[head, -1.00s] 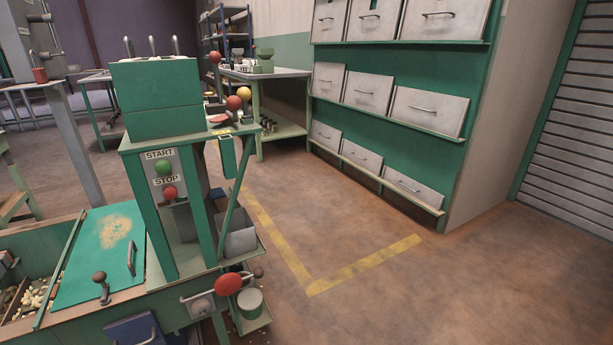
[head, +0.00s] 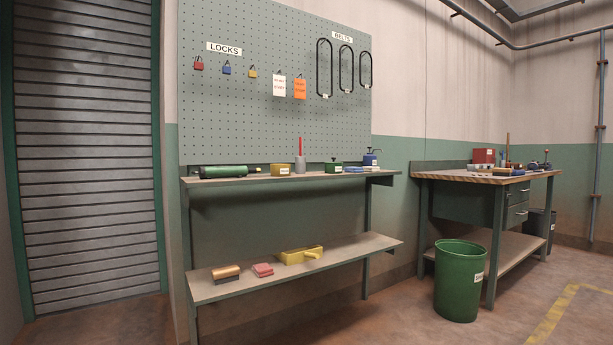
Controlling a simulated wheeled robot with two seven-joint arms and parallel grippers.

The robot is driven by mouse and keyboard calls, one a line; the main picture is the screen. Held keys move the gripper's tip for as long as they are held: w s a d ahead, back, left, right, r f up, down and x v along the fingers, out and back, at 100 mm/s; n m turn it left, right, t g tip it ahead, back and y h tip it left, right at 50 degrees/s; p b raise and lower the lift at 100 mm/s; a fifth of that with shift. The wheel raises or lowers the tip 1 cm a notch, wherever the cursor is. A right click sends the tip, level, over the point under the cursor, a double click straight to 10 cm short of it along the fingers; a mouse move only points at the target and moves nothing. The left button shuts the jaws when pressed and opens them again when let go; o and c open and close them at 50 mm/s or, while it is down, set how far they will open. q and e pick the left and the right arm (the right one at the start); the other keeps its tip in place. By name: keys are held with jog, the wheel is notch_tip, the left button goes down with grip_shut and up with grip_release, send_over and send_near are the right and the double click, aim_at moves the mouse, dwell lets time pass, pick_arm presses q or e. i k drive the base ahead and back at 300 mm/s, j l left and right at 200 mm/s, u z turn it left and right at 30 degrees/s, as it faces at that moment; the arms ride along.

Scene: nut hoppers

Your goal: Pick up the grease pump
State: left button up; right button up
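No label reading grease pump is legible. A long green cylinder with dark ends and a thin nozzle (head: 223,171) lies at the left of the upper shelf, pointing right. A small blue container with a pump-like top (head: 370,158) stands at that shelf's right end. I cannot tell for sure which is the grease pump. Neither of my grippers is in view.
A pegboard (head: 270,110) hangs above. A green bin (head: 460,282) and a workbench (head: 480,176) stand right. Floor in front is clear.

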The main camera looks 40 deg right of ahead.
aim_at(217, 171)
jog(key=z, duration=0.8)
